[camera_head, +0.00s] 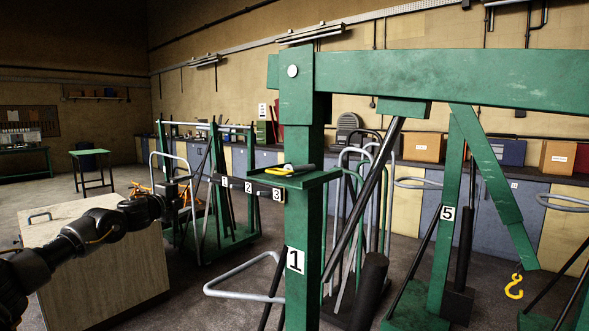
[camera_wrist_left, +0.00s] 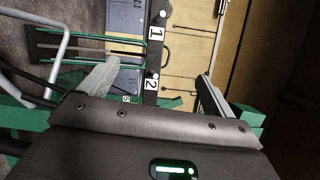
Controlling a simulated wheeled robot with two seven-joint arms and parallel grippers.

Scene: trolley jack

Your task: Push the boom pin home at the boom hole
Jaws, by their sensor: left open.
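The green boom (camera_head: 450,80) runs across the top of the head view from the top of a green post (camera_head: 304,210) marked 1. A pale round disc (camera_head: 292,71) shows at their joint; I cannot tell whether it is the boom pin's end or how deep it sits. A small green tray (camera_head: 318,180) on the post holds a yellow and grey item (camera_head: 290,169). My left gripper (camera_head: 182,190) is left of the post, well below the joint. My right gripper is out of view.
A dark bar (camera_head: 236,187) with labels 1, 2 and 3 lies between my left gripper and the post. A pale wooden box (camera_head: 100,262) stands below my left arm. Another green frame marked 5 (camera_head: 447,213) and a yellow hook (camera_head: 514,287) are at right.

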